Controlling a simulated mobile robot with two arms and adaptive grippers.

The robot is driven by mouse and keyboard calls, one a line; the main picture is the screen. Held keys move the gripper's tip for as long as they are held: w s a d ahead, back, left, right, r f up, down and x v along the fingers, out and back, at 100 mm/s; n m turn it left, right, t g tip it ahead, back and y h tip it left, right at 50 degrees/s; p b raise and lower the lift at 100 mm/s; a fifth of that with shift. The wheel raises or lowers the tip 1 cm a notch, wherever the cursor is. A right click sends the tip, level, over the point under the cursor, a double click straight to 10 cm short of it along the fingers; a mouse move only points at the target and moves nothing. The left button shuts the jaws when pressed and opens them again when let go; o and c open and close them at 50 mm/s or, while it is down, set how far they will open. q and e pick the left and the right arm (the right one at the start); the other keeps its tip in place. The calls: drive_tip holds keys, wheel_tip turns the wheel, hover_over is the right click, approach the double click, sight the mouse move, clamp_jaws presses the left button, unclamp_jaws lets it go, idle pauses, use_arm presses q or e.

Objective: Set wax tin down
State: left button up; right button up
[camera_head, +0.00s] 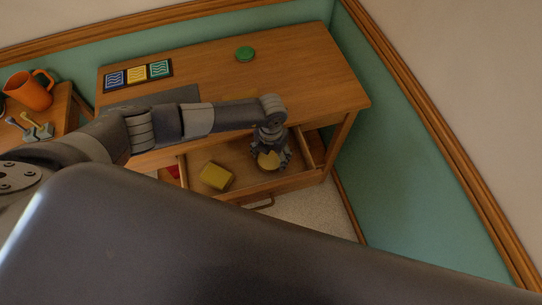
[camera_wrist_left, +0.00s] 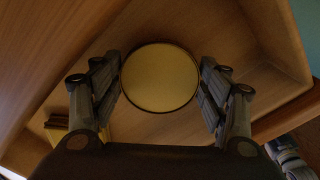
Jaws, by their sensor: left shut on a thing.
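The wax tin (camera_head: 268,160) is a round, yellowish tin held at the right side of the open drawer (camera_head: 235,187). My left gripper (camera_head: 270,152) reaches down over the drawer and is shut on the tin. In the left wrist view the tin's round top (camera_wrist_left: 160,78) lies between the two fingers of the left gripper (camera_wrist_left: 160,85), which touch its sides. Whether the tin's underside touches the drawer floor is hidden. My right gripper is not in view.
The desk top (camera_head: 300,75) holds a green round item (camera_head: 245,54) and a patterned tile strip (camera_head: 137,74).

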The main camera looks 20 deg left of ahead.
use_arm(q)
drive_tip(key=shift+f, duration=0.95)
drive_tip(key=shift+f, duration=0.1)
drive_tip(key=shift+f, duration=0.15)
drive_tip(key=o, duration=0.9)
drive_tip(key=shift+c, duration=0.2)
